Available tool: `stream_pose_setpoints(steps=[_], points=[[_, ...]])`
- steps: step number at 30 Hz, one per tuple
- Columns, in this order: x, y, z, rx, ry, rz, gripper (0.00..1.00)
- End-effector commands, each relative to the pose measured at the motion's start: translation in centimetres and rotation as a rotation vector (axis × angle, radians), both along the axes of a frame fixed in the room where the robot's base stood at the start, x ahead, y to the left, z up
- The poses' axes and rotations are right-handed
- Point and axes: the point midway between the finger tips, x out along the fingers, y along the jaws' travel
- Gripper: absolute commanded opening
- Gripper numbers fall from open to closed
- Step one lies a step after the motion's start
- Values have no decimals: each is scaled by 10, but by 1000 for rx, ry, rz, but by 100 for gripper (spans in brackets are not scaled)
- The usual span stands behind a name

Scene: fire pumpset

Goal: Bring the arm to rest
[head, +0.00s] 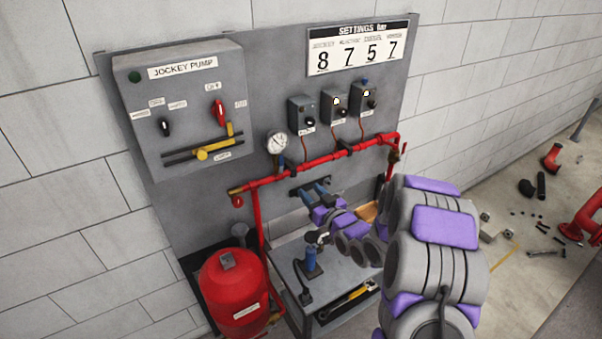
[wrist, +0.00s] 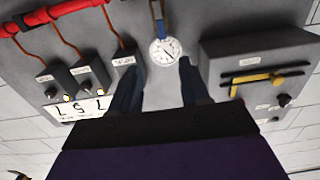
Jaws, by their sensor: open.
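My arm, grey with purple pads, reaches from the lower right toward the pump panel in the head view. My gripper (head: 312,190) is in front of the panel, below the red pipe (head: 320,160) and the round white gauge (head: 277,142). Its two dark blue fingers are apart with nothing between them. In the wrist view, which looks upside down, my gripper (wrist: 157,78) is open, and the gauge (wrist: 165,51) shows beyond the gap between the fingers. I cannot tell the exact distance from the fingertips to the panel.
The jockey pump box (head: 190,105) with its red switch and yellow handle is at the left. Several small switch boxes (head: 302,115) sit under the settings board (head: 358,47). A red tank (head: 232,290) stands beside a grey cart (head: 285,262). Loose parts lie on the right floor.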

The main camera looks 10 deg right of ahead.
Motion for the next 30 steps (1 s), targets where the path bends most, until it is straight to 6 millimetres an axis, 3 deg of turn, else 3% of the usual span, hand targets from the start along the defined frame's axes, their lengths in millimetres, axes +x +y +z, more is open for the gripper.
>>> stream_pose_setpoints(steps=[7, 14, 17, 23, 30], points=[[-1, 0, -1, -39, 48, -12, 46], [-20, -5, -10, -188, 286, -81, 46], [-40, -10, -13, -244, 412, -123, 46], [-98, -19, -17, -321, 665, -206, 46], [-195, -20, -16, -355, 966, -284, 46]])
